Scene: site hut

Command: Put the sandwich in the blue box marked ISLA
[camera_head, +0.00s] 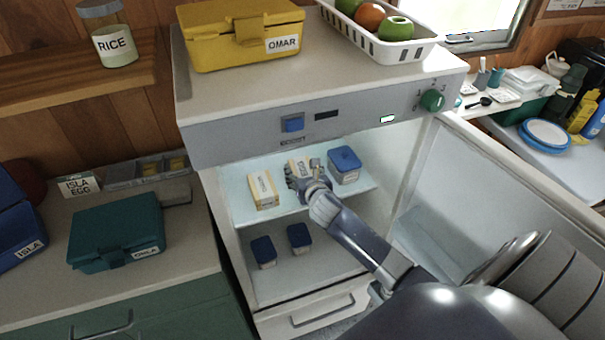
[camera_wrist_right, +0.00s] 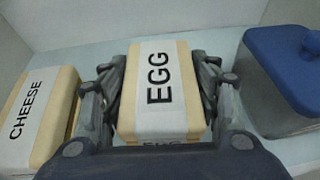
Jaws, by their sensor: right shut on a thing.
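The sandwich labelled EGG (camera_wrist_right: 158,85) is a pale wrapped block between the fingers of my right gripper (camera_wrist_right: 160,100), which is shut on it. In the head view my right gripper (camera_head: 303,178) reaches onto the upper shelf of the open fridge, and the EGG sandwich (camera_head: 299,164) shows just behind its fingers. A second sandwich, labelled CHEESE (camera_wrist_right: 38,112), stands to its left, also in the head view (camera_head: 263,190). The blue box marked ISLA (camera_head: 22,238) sits at the left edge of the counter, partly cut off. My left gripper is not in view.
A blue-lidded tub (camera_head: 344,165) stands close right of the gripper; two more (camera_head: 263,252) are below. The open fridge door (camera_head: 470,190) is at right. A teal box (camera_head: 115,228) sits beside the ISLA box. A card reading ISLA EGG (camera_head: 78,185) stands behind.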

